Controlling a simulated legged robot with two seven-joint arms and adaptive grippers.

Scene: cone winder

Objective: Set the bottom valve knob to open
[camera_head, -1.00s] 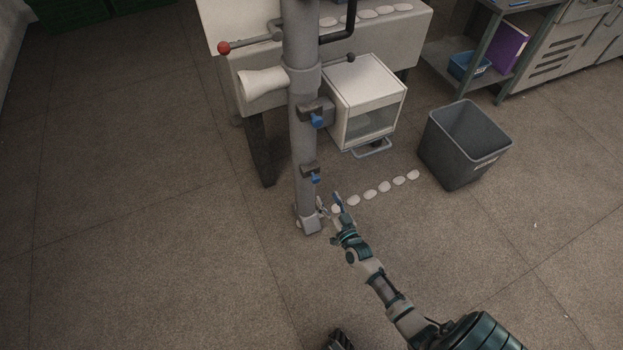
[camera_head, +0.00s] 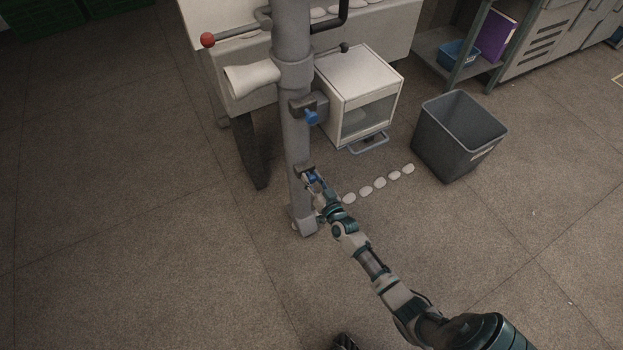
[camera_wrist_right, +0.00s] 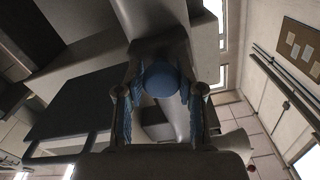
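The bottom valve knob (camera_head: 313,177) is blue and sits on a dark valve body low on the grey vertical pipe (camera_head: 292,140). My right gripper (camera_head: 317,186) is right at this knob in the head view and partly covers it. In the right wrist view the round blue knob (camera_wrist_right: 160,78) lies between the two blue-padded fingers of my right gripper (camera_wrist_right: 160,98). A second, upper blue knob (camera_head: 311,117) is higher on the pipe. My left gripper is not in view.
A white box with a glass front (camera_head: 358,95) stands behind the pipe. A grey bin (camera_head: 458,140) stands to the right. Several white pads (camera_head: 380,183) lie on the floor near my right forearm. A red-ball lever (camera_head: 208,40) sticks out left above. The floor at left is clear.

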